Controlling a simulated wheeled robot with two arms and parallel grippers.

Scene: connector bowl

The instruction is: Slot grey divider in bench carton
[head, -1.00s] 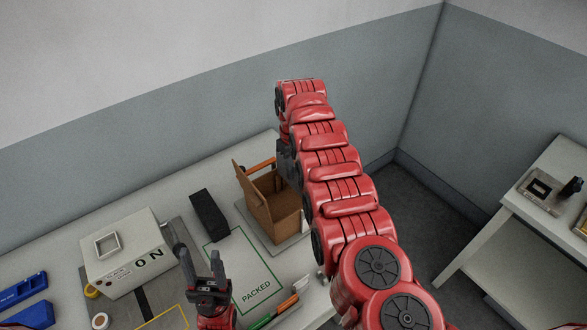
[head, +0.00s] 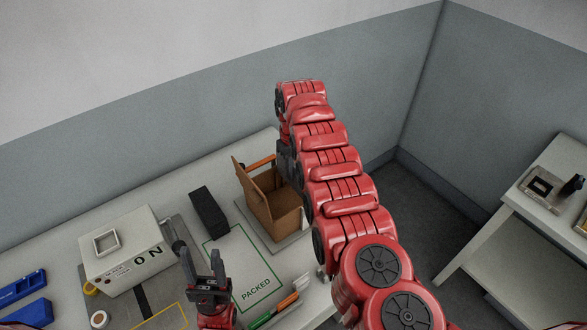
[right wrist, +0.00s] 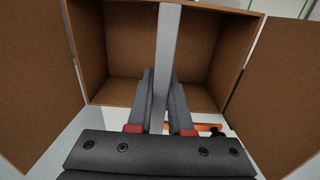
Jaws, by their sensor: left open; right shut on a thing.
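The brown bench carton (head: 272,216) stands open on the table in the head view, one flap raised on its left. In the right wrist view I look into the carton (right wrist: 105,50), with flaps spread on both sides. My right gripper (right wrist: 161,75) is shut on the grey divider (right wrist: 168,40), a thin pale strip held upright on edge at the carton's opening. I cannot tell whether the divider touches the carton's walls. In the head view my right arm hides the divider and most of that gripper. My left gripper (head: 202,254) is open and empty, left of the carton.
A green-outlined "PACKED" area (head: 243,262) lies in front of the carton. A black block (head: 209,212) stands to its left, and a white box marked "ON" (head: 126,252) further left. Pens (head: 275,311) lie near the front edge. A second table (head: 540,240) stands at right.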

